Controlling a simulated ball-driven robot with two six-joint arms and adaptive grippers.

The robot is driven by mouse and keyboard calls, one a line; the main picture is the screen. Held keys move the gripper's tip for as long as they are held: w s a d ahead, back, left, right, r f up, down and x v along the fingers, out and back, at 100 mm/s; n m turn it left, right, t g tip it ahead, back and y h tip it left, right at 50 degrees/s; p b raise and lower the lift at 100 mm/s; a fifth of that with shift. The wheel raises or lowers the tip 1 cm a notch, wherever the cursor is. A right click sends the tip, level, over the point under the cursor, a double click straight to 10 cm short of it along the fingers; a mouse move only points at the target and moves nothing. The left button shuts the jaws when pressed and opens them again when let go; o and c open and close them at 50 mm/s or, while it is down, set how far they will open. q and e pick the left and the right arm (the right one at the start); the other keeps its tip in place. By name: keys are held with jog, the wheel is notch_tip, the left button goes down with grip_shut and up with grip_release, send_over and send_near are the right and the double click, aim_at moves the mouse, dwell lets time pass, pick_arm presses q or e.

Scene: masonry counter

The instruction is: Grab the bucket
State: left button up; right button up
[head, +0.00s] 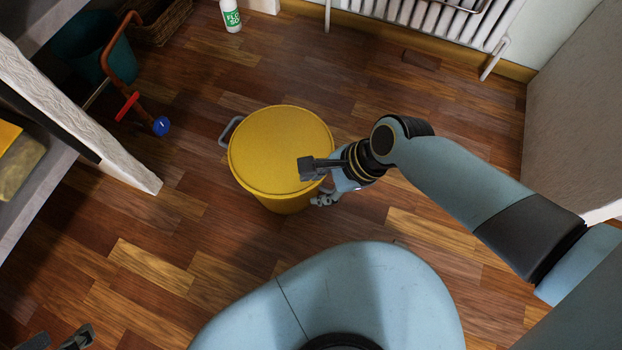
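The yellow bucket (272,150) stands upright on the wood floor, with its lid on top. A grey handle (229,131) sticks out at its left side. My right gripper (318,185) is at the bucket's right edge, with its fingers spread apart. One finger shows over the lid's rim and the other low beside the wall. The gripper hides that side, so I cannot tell whether it touches the bucket or a handle there. My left gripper (58,341) shows partly at the bottom left corner, fingers apart, empty and far from the bucket.
A white radiator (455,18) is on the far wall. A white bottle (231,15), wicker basket (164,22) and teal bin (84,47) stand at the back left. A counter with a pale wall end (80,120) is at left. Floor around the bucket is clear.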

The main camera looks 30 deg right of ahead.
aim_at(294, 192)
jog(key=shift+m, duration=0.5)
jog(key=w+a+f+b, duration=0.2)
jog(key=w+f+b, duration=0.1)
jog(key=shift+a+f, duration=0.2)
jog(key=shift+a, duration=0.15)
pick_arm(q)
jog(key=shift+w+d+f+t+b, duration=0.15)
jog(key=shift+w+f+t+b, duration=0.25)
jog(key=shift+f+t, duration=0.7)
jog(key=shift+w+d+f+t+b, duration=0.15)
jog(key=shift+w+f+t, duration=0.55)
jog(key=shift+t, duration=0.7)
pick_arm(e)
jog(key=shift+w+a+f, duration=0.25)
jog(key=shift+a+f, duration=0.05)
jog(key=shift+f, duration=0.2)
